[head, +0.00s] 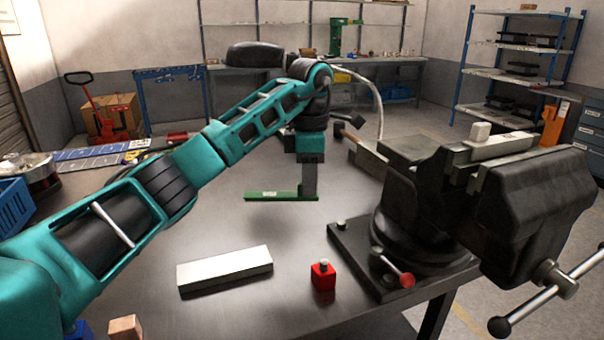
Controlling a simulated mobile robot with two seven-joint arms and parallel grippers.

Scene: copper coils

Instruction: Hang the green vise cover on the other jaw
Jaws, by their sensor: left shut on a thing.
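The green vise cover (275,196) is a long, flat green strip over the middle of the steel table. My left gripper (309,188) points down and is shut on the right end of the cover, which sticks out to the left. I cannot tell whether the cover touches the tabletop. The dark vise (420,200) stands at the right, apart from the gripper. A pale metal bar (495,148) lies across the top of its jaws, with a small white block (480,131) on it. My right gripper is not in view.
A silver bar (225,268) and a red block with a knob (323,276) lie on the near tabletop (290,235). A wooden cube (126,328) is at the near left. A hammer-like tool (360,145) lies behind the gripper. The vise handle (545,290) juts out at right.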

